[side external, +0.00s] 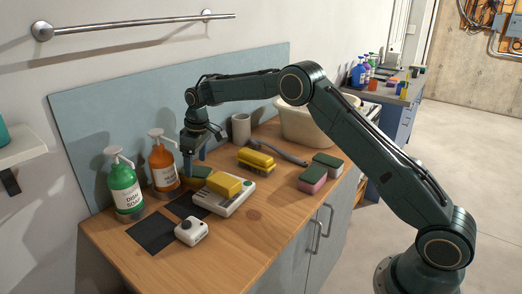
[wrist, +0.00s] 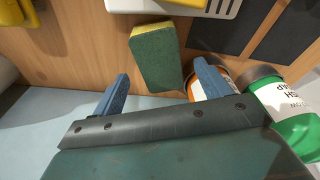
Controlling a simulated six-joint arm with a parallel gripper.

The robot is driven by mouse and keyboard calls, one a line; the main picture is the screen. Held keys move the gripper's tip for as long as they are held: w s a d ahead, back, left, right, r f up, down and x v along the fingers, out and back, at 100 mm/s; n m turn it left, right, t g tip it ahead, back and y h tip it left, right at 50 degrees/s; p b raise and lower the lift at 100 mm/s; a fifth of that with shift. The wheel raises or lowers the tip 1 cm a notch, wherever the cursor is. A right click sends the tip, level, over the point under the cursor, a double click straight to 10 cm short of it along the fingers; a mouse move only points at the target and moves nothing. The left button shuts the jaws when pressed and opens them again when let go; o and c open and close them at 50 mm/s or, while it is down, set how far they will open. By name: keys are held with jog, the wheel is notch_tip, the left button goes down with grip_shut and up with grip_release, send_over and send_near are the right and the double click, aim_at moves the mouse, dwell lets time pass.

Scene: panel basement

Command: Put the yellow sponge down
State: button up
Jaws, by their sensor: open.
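A yellow sponge with a green scouring face (wrist: 155,57) lies on the wooden counter, green side up, just beyond my fingertips in the wrist view. In the side external view its green face (side external: 202,171) shows next to my gripper, partly hidden. My gripper (side external: 190,172) points down, and its two blue fingers (wrist: 162,70) stand apart with nothing clamped between them. Another yellow block (side external: 224,183) rests on a white device, whose edge (wrist: 229,9) also shows in the wrist view.
An orange bottle (side external: 162,162) and a green soap bottle (side external: 126,189) stand close on the left. Dark mats (side external: 150,235) and a small white device (side external: 191,231) lie in front.

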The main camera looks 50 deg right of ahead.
aim_at(196, 169)
jog(key=shift+w+a+f, duration=0.1)
jog(key=shift+w+f, duration=0.05)
jog(key=shift+f, duration=0.9)
jog(key=shift+w+f, duration=0.1)
jog(key=shift+f, duration=0.95)
jog(key=c, duration=1)
jog(key=shift+c, duration=0.2)
jog(key=shift+w, duration=0.1)
jog(key=shift+w+d, duration=0.9)
jog(key=shift+w, duration=0.3)
jog(key=shift+w+d, duration=0.85)
jog(key=shift+w, duration=0.35)
jog(key=shift+w+d, duration=0.15)
jog(key=shift+w+d, duration=0.15)
jog(key=shift+d, duration=0.1)
